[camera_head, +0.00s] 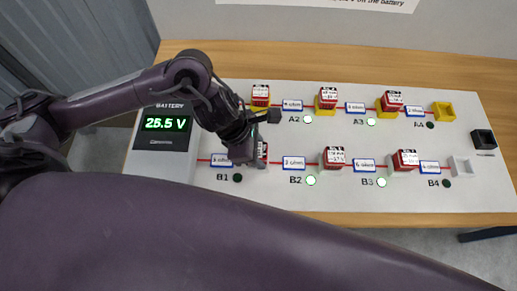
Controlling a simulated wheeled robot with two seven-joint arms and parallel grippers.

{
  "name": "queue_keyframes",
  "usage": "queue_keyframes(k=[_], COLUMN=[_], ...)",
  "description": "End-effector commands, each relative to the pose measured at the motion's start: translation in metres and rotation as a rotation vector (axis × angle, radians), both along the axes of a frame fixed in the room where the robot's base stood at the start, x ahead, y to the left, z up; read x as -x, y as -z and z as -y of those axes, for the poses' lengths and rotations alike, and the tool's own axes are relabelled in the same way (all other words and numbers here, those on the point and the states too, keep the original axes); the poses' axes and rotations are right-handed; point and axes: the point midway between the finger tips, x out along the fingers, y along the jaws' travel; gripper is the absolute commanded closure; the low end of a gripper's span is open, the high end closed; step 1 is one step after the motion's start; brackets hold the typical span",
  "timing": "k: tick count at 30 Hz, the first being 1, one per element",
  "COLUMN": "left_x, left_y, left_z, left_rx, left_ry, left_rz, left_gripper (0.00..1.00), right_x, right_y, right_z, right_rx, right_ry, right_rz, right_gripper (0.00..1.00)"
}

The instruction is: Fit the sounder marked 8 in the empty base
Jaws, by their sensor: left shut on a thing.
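My left gripper (253,151) is over the near row by lamp B1. It is shut on a red and white sounder (263,153), mostly hidden behind the fingers. I cannot tell whether this sounder is seated or lifted, and its number is hidden. Other red sounders with white labels stand on bases: far row (260,94), (328,97) and (391,101), near row (333,157) and (405,160). Their numbers are too small to read. A yellow base (443,112), a white base (462,167) and a black base (484,139) show no sounder. My right gripper is not in view.
Red lines and ohm labels join the bases. Lamps A2, A3, B2 and B3 glow green; A4, B1 and B4 are dark. The board's front strip is clear right of my arm.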

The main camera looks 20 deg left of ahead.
Motion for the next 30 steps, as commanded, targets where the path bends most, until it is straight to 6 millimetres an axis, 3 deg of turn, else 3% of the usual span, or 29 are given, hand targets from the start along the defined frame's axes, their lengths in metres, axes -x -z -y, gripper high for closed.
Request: queue_keyframes(k=[26, 27, 30], left_x=[0.0, 0.0, 0.001], left_y=[0.01, 0.01, 0.011], left_z=[0.0, 0.0, 0.0], left_rx=[-0.001, -0.001, -0.001], left_ry=[0.0, 0.0, 0.001], left_rz=[-0.001, -0.001, -0.003], left_gripper=[0.84, 0.55, 0.41], right_x=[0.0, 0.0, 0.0], right_y=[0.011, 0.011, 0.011], right_z=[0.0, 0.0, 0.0], right_rx=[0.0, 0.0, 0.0], right_ry=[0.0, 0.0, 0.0], right_rz=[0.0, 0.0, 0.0], right_gripper=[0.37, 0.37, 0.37])
